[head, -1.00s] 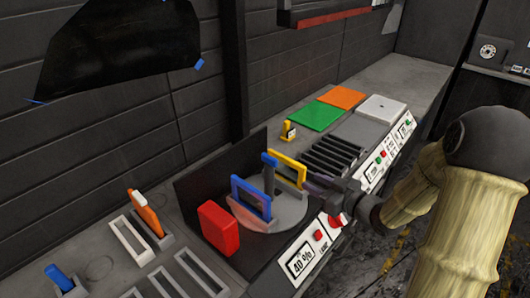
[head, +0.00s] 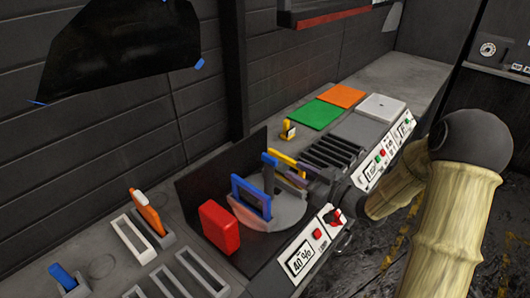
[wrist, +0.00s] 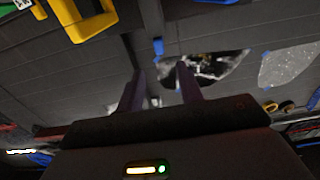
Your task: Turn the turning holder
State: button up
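The turning holder is a grey round disc (head: 282,212) set in the bench. It carries an upright blue frame (head: 250,198), a blue post (head: 268,174) and a yellow frame (head: 280,157). My gripper (head: 298,178) is at the disc's right side, close to the yellow frame and partly covering it. I cannot tell whether it touches the frame. In the wrist view my gripper (wrist: 160,80) has its two purple fingers apart with nothing visibly held between them. A yellow frame (wrist: 80,20) shows there at the top left.
A red block (head: 219,227) stands left of the disc. A dark upright panel (head: 215,172) is behind it. Black slots (head: 330,150), green (head: 315,114) and orange (head: 342,97) plates lie to the right. A control panel (head: 310,248) with a red switch is in front.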

aim_at(265, 154)
jog(key=p+x, duration=0.2)
jog(key=x, duration=1)
jog(key=shift+w+a+p, duration=0.25)
jog(key=shift+a+p, duration=0.05)
jog(key=shift+p, duration=0.05)
grip_shut()
